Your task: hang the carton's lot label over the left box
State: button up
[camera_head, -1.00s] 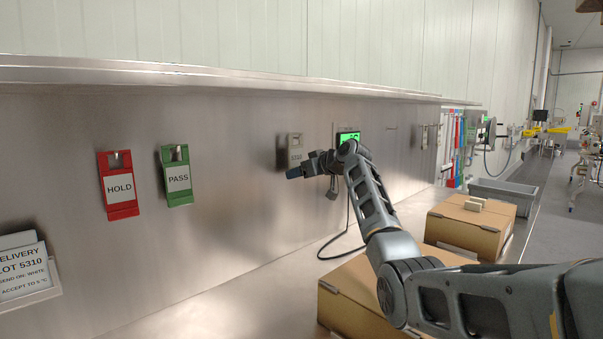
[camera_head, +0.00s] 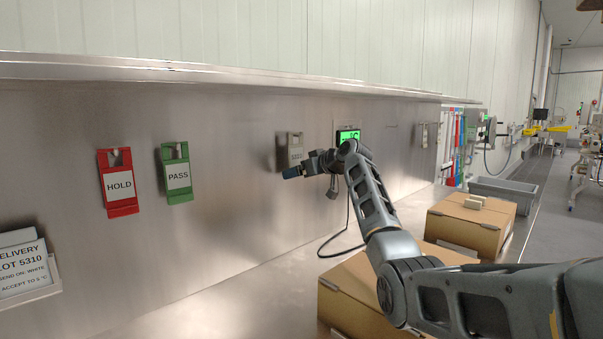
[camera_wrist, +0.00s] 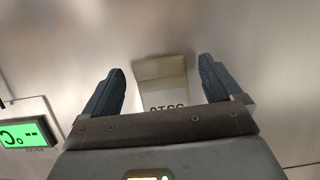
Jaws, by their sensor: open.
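A pale grey-beige tag (camera_head: 295,141) hangs on the steel wall panel, with dark print that is partly covered and not fully readable. It also shows in the wrist view (camera_wrist: 160,70), beyond and between my fingers. My gripper (camera_wrist: 160,65) is open and empty, its two dark blue fingers on either side of the tag in that view; whether they touch it I cannot tell. In the head view my gripper (camera_head: 300,171) is just below the tag. The nearer, left carton (camera_head: 345,290) stands on the bench, partly behind my arm. A second carton (camera_head: 468,224) stands farther right.
A red HOLD tag (camera_head: 119,186) and a green PASS tag (camera_head: 178,177) hang to the left. A card (camera_head: 22,270) reads LOT 5310. A green-lit display (camera_head: 348,135) with a cable is right of the pale tag. More pale tags (camera_head: 424,135) hang farther along. A grey bin (camera_head: 503,192) stands beyond.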

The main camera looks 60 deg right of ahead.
jog(key=b+v, duration=0.1)
jog(key=v, duration=0.6)
jog(key=shift+s, duration=0.35)
jog(key=shift+a+r, duration=0.1)
dwell(0.7)
